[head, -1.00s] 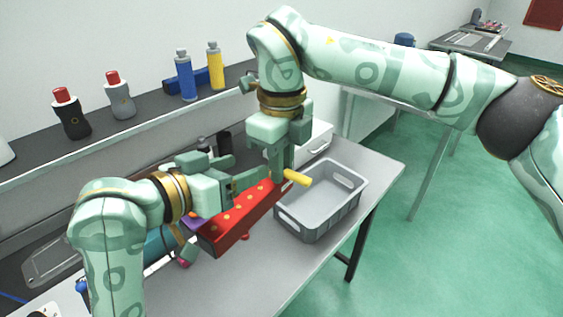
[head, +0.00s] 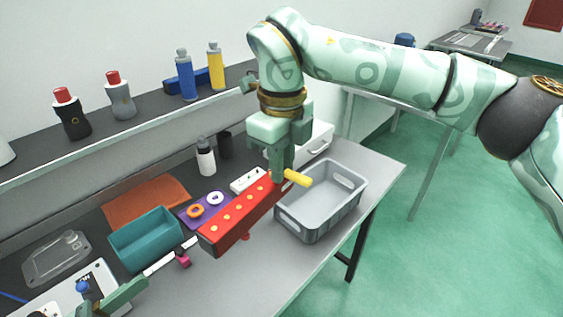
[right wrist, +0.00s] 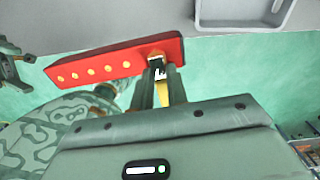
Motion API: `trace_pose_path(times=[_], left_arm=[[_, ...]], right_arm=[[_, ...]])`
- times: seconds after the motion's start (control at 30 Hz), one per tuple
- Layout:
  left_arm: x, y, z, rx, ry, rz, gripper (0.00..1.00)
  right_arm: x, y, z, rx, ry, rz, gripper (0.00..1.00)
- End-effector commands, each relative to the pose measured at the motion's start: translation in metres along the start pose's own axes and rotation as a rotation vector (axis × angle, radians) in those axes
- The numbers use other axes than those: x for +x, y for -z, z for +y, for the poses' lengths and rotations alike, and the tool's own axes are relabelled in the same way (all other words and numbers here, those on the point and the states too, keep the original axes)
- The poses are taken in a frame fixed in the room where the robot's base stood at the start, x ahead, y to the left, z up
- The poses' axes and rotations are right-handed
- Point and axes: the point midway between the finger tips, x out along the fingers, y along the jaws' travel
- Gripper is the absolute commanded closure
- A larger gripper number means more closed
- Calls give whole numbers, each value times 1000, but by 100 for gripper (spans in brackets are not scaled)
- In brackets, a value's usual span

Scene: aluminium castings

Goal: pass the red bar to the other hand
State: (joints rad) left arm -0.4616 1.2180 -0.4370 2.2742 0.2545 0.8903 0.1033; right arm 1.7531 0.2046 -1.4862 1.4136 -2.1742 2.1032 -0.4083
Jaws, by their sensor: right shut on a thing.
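The red bar (head: 232,222) has a row of yellow dots and a yellow peg at its right end. My right gripper (head: 282,172) points down and is shut on that right end, holding the bar above the table. In the right wrist view the bar (right wrist: 105,64) reaches left from between the fingers (right wrist: 157,80). My left gripper (head: 118,297) is low at the bottom left of the head view, partly cut off, empty and apart from the bar. Its fingers look spread. Part of it also shows at the left edge of the right wrist view (right wrist: 12,65).
A grey crate (head: 318,232) stands right of the bar near the table's edge. A teal bin (head: 150,240), an orange mat (head: 140,203) and a purple tray with rings (head: 190,218) lie to the left. Bottles (head: 186,78) stand on the shelf behind.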

Motion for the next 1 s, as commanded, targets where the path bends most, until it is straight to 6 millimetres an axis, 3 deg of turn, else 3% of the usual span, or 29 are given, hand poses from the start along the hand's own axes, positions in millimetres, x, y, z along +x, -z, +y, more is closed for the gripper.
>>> trace_pose_path(times=[0.37, 0.47, 0.67, 0.87, 1.0], left_arm=[[-95, -114, 38, -432, 246, -349, 39], [-132, -150, 63, -573, 340, -483, 39], [-221, -210, 138, -844, 520, -787, 39], [-314, -288, 188, -867, 633, -1143, 39], [-376, -331, 239, -907, 665, -1418, 39]], right_arm=[[0, 0, 0, 0, 0, -1, 100], [0, 0, 0, 0, 0, -1, 100], [0, 0, 0, 0, 0, -1, 100], [0, 0, 0, 0, 0, -1, 100], [0, 0, 0, 0, 0, -1, 100]])
